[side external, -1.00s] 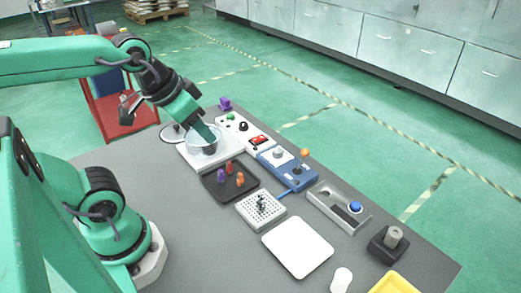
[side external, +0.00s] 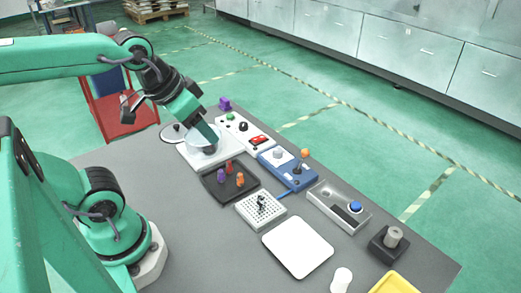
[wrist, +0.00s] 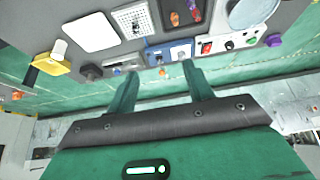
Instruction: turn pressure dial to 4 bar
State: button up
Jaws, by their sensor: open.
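A white control panel (side external: 246,133) carries a green button, a black knob (side external: 243,126) and a red switch. A blue box (side external: 284,170) beside it carries a grey knob (side external: 277,153) and an orange-tipped lever. Which knob is the pressure dial I cannot tell; no scale or bar marks are readable. My gripper (side external: 212,135) is open and tilted down, over the clear round dish and left of the panel in the side view. In the wrist view my gripper's two fingers (wrist: 160,75) are apart with nothing between them; the white panel (wrist: 214,46) lies beyond them, upper right.
The clear dish (side external: 202,146) stands on a white base below my gripper. A black tray (side external: 211,192) with purple and orange pegs, a perforated white block (side external: 246,217) and a white plate (side external: 298,248) are nearer. Grey tabletop is bare at left.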

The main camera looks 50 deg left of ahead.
jog(key=w, duration=0.1)
jog(key=g, duration=0.6)
send_over(278, 149)
jog(key=shift+a+f, duration=0.2)
jog(key=shift+f, duration=6.75)
jog(key=shift+d+f, duration=0.15)
jog(key=shift+f, duration=1.8)
jog(key=shift+d+f, duration=0.15)
jog(key=shift+f, duration=1.8)
jog(key=shift+a, duration=0.1)
jog(key=c, duration=1)
